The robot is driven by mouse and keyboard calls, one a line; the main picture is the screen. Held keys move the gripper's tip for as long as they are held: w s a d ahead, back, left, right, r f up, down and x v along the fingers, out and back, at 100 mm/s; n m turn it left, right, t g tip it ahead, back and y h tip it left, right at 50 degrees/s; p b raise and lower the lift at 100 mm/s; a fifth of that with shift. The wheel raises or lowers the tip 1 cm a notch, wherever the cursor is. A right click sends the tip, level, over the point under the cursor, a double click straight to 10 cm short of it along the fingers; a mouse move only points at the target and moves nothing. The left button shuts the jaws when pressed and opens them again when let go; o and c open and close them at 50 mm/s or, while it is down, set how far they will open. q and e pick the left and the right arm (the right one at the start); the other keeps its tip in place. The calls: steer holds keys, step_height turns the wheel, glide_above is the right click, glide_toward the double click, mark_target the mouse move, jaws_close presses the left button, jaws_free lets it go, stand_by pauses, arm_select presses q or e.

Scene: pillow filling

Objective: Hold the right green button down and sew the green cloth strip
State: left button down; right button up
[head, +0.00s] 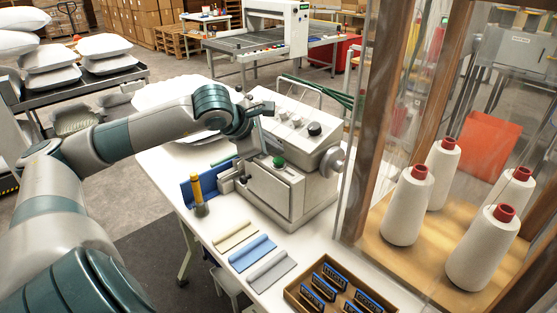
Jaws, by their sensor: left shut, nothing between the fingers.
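The sewing machine (300,150) stands on the white table, a pale box with knobs on its sloped top. One round green button (279,162) shows on its near side; I cannot tell whether it is pressed. My left gripper (259,109) is shut and empty by the upper left of the machine, above and apart from the green button. Its wrist hides part of the machine's far left side. No green cloth strip shows clearly; the folded strips in front are cream (235,236), blue (252,253) and grey (271,271). My right gripper is out of view.
A yellow-handled tool (196,190) stands by a blue holder (219,176) left of the machine. A wooden tray (291,291) of labelled blocks sits at the front. A clear-walled cabinet with white thread cones (407,207) stands at right. Green hoses (322,92) run behind the machine.

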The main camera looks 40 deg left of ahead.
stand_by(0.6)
arm_select(q)
steer(key=shift+f, duration=0.15)
steer(key=shift+f+b, duration=0.3)
steer(key=shift+b, duration=0.5)
steer(key=shift+f+b, duration=0.55)
steer(key=shift+b, duration=0.25)
stand_by(0.9)
steer(key=shift+r, duration=0.2)
stand_by(2.8)
steer(key=shift+r+p, duration=0.5)
steer(key=shift+r, duration=0.3)
steer(key=shift+r, duration=0.1)
